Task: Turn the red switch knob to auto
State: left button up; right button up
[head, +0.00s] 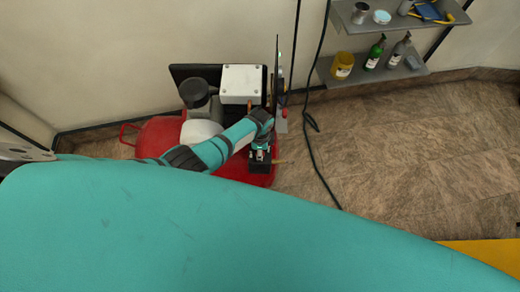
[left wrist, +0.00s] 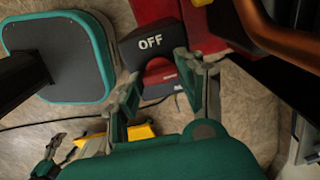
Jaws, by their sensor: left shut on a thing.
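The red switch knob (left wrist: 158,79) sits below a black switch housing (left wrist: 138,52) with a white OFF label. An AUTO label cannot be seen. In the left wrist view my left gripper (left wrist: 160,72) has one finger on each side of the knob and is shut on it. In the head view my left arm reaches over the red compressor tank (head: 152,133), with the left gripper (head: 260,150) at its right end by the dark switch box (head: 260,167). The knob is hidden there. A gripper that looks like my right one (left wrist: 52,152) hangs at lower left in the wrist view, its opening unclear.
A grey-white box (head: 241,82) and a dark motor part (head: 197,93) stand near my arm. A black cable (head: 312,100) runs down the wall and over the floor. Shelves (head: 365,77) with bottles stand upper right. The tiled floor (head: 420,145) at right is mostly clear.

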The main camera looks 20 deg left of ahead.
pick_arm(q)
jog(key=o, duration=1.2)
jog(key=shift+c, duration=0.2)
notch_tip(320, 180, up, 12)
dwell(0.3)
